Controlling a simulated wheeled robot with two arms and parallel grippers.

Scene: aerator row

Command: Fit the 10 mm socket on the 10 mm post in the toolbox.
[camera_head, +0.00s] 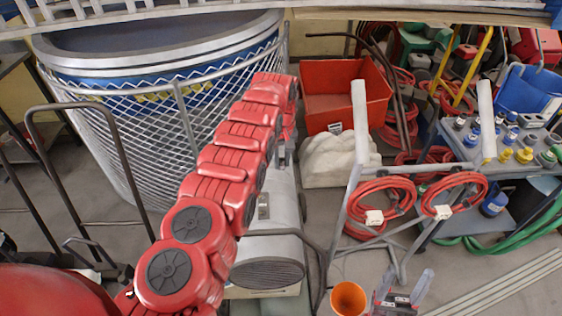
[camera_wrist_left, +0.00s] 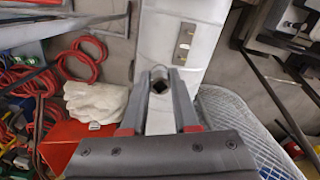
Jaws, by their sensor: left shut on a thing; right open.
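My left arm reaches up across the head view, and its left gripper (camera_head: 282,154) shows only in part beside the large grey cylinder. In the left wrist view the left gripper (camera_wrist_left: 160,98) is shut on a small metal socket (camera_wrist_left: 159,86) with a dark square hole facing the camera. The socket is hidden in the head view by the arm. My right gripper (camera_head: 404,293) is open and empty at the bottom of the head view. I cannot make out the toolbox or the 10 mm post in either view.
An orange bin (camera_head: 345,90), a white sack (camera_head: 335,158), a hose rack with red hoses (camera_head: 380,190) and a cart with coloured fittings (camera_head: 510,135) are right.

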